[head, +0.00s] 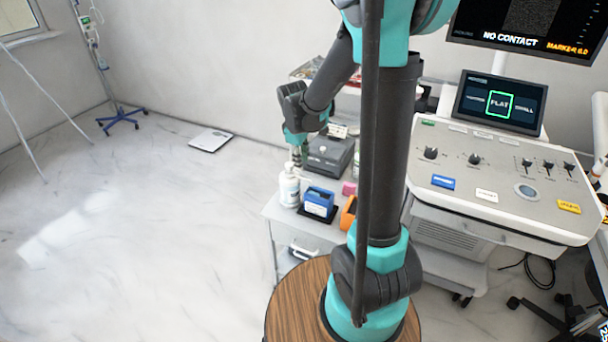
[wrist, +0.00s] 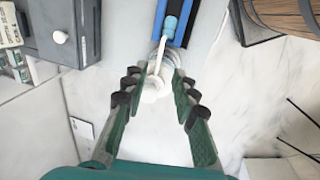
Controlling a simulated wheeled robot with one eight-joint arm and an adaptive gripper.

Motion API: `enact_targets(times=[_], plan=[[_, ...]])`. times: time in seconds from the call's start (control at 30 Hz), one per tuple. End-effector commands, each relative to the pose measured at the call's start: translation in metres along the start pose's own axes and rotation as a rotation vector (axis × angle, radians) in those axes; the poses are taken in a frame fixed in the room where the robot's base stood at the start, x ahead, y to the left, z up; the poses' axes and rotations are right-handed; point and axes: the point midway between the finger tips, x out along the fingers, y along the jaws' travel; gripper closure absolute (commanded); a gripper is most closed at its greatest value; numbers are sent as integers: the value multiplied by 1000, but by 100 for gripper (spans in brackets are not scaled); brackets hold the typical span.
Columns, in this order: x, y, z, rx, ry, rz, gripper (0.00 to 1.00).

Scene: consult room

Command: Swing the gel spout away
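The gel bottle (head: 289,187) is white with a pump top and stands at the left front corner of the cart top in the head view. In the wrist view its white pump head and spout (wrist: 155,72) lie between my fingers, the spout pointing up the picture towards a blue holder (wrist: 185,22). My gripper (head: 297,158) is just above the bottle, pointing down. In the wrist view my gripper (wrist: 157,82) is open, with a finger on each side of the pump. I cannot tell whether a finger touches the spout.
The blue holder (head: 318,203) stands close right of the bottle. A dark grey device (head: 329,155) is behind it, with pink and orange items nearby. The ultrasound console (head: 490,180) stands to the right.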

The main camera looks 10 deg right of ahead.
Motion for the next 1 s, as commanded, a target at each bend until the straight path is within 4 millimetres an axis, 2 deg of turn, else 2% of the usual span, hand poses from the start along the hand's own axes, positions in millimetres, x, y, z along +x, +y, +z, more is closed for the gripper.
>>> enact_targets(times=[0.3, 0.5, 0.7, 0.97, 1.0], plan=[[49, 0, 0, 0, 0, 0, 72], [69, 0, 0, 0, 0, 0, 72], [77, 0, 0, 0, 0, 0, 72], [77, 0, 0, 0, 0, 0, 72], [77, 0, 0, 0, 0, 0, 76]])
